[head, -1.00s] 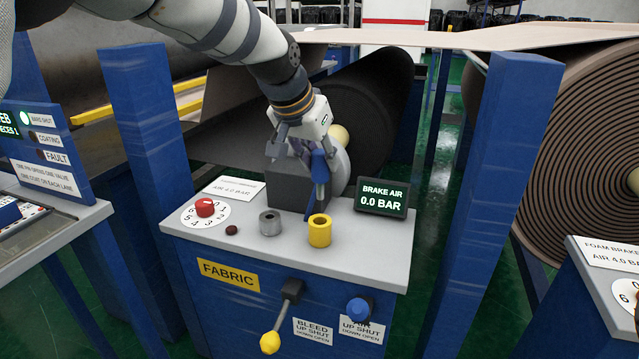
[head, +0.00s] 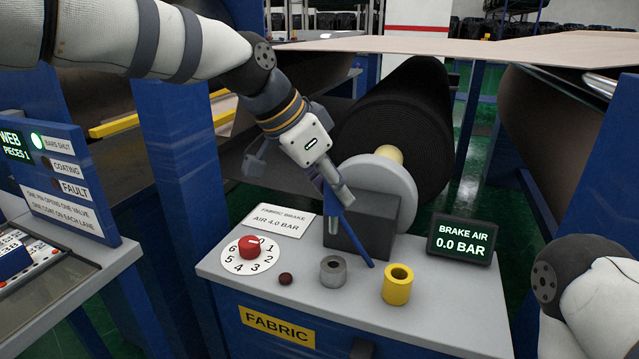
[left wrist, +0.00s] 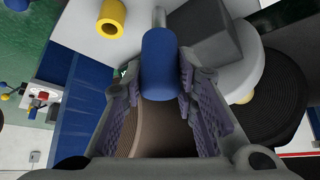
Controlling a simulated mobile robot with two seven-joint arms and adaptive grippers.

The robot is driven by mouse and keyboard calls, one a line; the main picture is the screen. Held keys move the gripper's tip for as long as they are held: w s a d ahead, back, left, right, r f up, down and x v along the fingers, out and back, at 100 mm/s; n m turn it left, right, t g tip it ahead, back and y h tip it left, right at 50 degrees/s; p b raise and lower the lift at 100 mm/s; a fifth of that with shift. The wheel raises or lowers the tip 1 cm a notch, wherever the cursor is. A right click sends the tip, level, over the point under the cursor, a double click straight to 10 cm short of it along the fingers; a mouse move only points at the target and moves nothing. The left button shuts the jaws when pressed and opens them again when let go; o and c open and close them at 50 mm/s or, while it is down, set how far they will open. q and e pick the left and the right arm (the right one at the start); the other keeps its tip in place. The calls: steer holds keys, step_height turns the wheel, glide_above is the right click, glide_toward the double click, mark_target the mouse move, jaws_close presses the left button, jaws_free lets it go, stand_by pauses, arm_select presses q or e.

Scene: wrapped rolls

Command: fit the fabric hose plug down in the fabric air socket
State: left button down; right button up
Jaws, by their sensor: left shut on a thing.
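My left gripper (head: 337,192) is over the FABRIC console, in front of the dark grey block, its fingers partly hidden. In the left wrist view the gripper (left wrist: 160,85) is shut on the hose plug (left wrist: 160,62), a blue cylinder with a thin metal tip pointing away from the jaws. The plug (head: 333,212) hangs above the console top, apart from both sockets. A grey hollow socket (head: 333,271) and a yellow hollow socket (head: 398,285) stand upright and empty on the top. The yellow one also shows in the left wrist view (left wrist: 111,18). Neither socket carries a readable label. My right gripper is out of view.
A dark block (head: 375,215) and roll (head: 400,130) stand behind. Blue posts flank it.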

mark_target(334, 233)
arm_select(q)
steer(key=shift+s+d+r, duration=0.15)
steer(key=shift+r, duration=0.05)
steer(key=shift+f, duration=3.05)
steer(key=shift+f, duration=2.05)
steer(key=c, duration=1.2)
jaws_free()
steer(key=v, duration=1.2)
